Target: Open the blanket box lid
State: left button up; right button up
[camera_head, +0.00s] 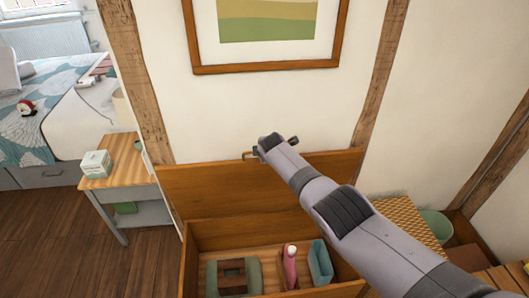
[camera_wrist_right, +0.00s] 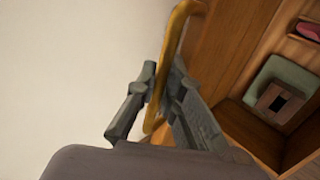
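The wooden blanket box (camera_head: 188,262) stands against the wall, and its lid (camera_head: 205,192) is raised, standing nearly upright at the back. The inside of the box is exposed. A brass handle (camera_head: 248,155) is at the lid's upper edge and also shows in the right wrist view (camera_wrist_right: 178,35). My right gripper (camera_head: 276,143) is at this top edge. In the wrist view its fingers (camera_wrist_right: 163,92) lie close on both sides of the handle bar and appear shut on it. My arm hides part of the lid and the box's right side. My left gripper is not in view.
Inside the box are folded green cloth (camera_head: 247,276) with a brown item, a pink item (camera_head: 290,268) and a teal container (camera_head: 320,262). A side table (camera_head: 122,177) stands left, near a bed. A framed picture (camera_head: 265,68) hangs above. A woven-topped piece (camera_head: 408,218) is at right.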

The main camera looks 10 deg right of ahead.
jog(key=o, duration=0.4)
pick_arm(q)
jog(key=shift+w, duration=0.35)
pick_arm(e)
jog(key=shift+o, duration=0.4)
jog(key=v, duration=1.2)
